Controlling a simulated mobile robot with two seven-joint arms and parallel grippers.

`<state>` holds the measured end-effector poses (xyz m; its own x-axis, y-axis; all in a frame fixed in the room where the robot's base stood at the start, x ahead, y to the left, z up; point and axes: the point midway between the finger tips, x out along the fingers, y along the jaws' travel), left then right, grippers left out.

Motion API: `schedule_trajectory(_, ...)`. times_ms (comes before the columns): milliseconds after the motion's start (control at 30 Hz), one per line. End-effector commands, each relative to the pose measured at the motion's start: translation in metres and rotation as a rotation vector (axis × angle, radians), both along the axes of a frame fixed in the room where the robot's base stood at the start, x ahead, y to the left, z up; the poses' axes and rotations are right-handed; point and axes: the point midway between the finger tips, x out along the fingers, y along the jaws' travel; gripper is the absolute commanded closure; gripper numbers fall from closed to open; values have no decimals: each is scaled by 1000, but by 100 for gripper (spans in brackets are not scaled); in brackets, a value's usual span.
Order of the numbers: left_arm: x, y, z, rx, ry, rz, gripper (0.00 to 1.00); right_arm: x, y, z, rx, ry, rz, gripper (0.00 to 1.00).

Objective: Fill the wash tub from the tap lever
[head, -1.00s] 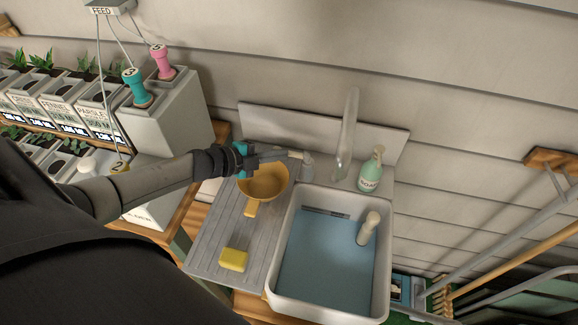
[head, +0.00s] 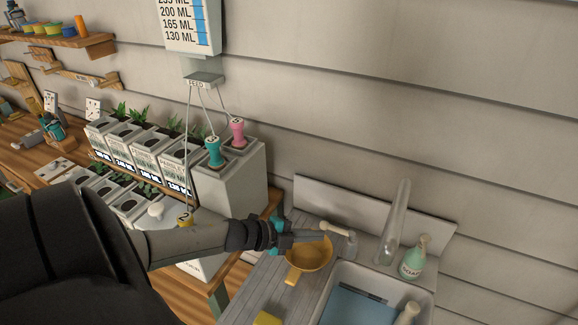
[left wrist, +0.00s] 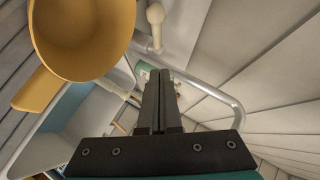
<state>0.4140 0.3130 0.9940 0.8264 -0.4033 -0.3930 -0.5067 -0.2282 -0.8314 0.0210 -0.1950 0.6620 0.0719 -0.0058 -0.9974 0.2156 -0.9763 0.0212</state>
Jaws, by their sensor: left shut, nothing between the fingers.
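The white wash tub (head: 394,274) is at the lower right of the head view, partly cut off, with blue water in it. The pale tap lever (head: 336,229) sticks out leftward behind the tub, with a round knob; it also shows in the left wrist view (left wrist: 155,14). The tap's curved spout (head: 395,225) stands right of it. My left gripper (head: 316,237) is shut and empty, its fingers pointing right above the yellow pan, just below the lever's knob in the picture. I cannot tell whether they touch. My right gripper is not in view.
The yellow pan (head: 308,257) sits on the grey drainboard (head: 258,278) under my fingers. A green soap bottle (head: 413,258) stands right of the spout. Seed planters (head: 142,150) and a grey box with teal and pink knobs (head: 230,185) are at left.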

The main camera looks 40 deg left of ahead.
Motion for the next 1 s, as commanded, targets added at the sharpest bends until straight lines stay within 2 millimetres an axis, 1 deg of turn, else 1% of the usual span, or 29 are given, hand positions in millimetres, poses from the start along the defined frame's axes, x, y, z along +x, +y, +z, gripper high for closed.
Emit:
schedule_trajectory(33,-7,4,2,0,2,0,100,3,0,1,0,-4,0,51)
schedule_trajectory(200,-25,15,11,-1,3,0,100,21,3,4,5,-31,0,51)
schedule_trajectory(500,-47,29,23,0,2,-1,100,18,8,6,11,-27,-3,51)
schedule_trajectory(667,-52,32,26,-1,1,-1,100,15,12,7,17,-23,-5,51)
schedule_trajectory(800,-52,32,27,-1,-1,-1,100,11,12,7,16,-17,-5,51)
schedule_trajectory(1000,-52,32,26,-1,-1,0,100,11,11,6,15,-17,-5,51)
